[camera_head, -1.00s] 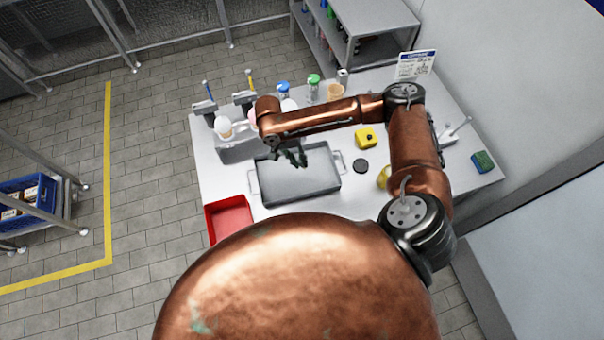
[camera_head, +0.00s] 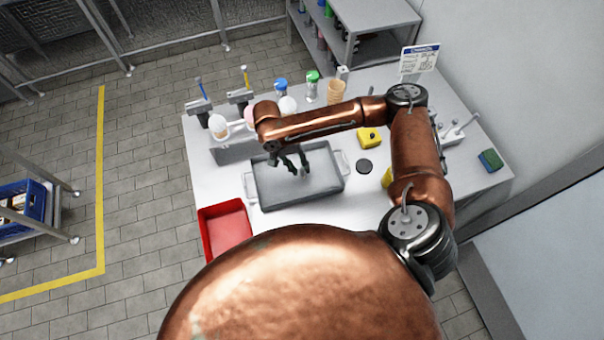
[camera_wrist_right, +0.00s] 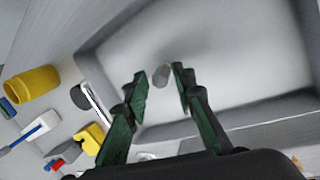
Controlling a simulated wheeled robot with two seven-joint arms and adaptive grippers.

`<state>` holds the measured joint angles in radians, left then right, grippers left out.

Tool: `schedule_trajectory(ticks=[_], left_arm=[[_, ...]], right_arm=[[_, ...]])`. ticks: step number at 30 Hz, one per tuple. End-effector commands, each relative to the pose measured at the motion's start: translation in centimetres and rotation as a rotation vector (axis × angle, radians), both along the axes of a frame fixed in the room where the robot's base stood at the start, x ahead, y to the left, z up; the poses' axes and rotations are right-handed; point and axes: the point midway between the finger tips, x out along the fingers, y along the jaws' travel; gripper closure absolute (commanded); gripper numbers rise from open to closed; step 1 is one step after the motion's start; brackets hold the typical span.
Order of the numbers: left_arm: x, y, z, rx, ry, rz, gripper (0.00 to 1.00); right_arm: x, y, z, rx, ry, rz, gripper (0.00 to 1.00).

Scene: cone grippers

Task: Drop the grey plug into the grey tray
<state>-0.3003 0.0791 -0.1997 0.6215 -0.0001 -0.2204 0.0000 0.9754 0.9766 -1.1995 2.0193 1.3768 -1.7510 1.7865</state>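The grey tray (camera_head: 325,185) lies on the white table, and its pale floor and walls fill much of the right wrist view (camera_wrist_right: 230,60). My right gripper (camera_head: 299,171) points down over the tray. In the right wrist view its two green-black fingers (camera_wrist_right: 161,76) stand apart, open. The small grey plug (camera_wrist_right: 161,74) shows between the fingertips with a gap on each side, against the tray floor. I cannot tell whether it rests on the floor or is just above it. I cannot make out the plug in the head view. My left gripper is out of view.
A red bin (camera_head: 227,228) sits left of the tray. A yellow block (camera_head: 369,138) and a dark round disc (camera_head: 363,166) lie to its right. Bottles and an orange cup stack (camera_head: 335,92) stand behind. A green sponge (camera_head: 490,160) is near the right edge.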

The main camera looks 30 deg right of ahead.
Motion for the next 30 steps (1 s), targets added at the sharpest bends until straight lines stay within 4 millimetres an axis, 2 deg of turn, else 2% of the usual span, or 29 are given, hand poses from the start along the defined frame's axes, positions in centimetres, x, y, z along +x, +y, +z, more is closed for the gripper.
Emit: schedule_trajectory(ticks=[4, 14, 17, 30], left_arm=[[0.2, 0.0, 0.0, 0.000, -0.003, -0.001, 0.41], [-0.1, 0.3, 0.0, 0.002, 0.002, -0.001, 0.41], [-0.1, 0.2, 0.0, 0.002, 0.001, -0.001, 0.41], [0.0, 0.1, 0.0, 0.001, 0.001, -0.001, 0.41]], right_arm=[[0.0, 0.0, 0.0, 0.000, 0.000, 0.000, 0.65], [0.1, 0.1, 0.3, 0.000, 0.000, 0.000, 0.65], [0.4, 0.4, 1.4, 0.001, -0.001, 0.000, 0.65], [2.6, 2.3, 9.4, 0.001, -0.003, 0.000, 0.65]])
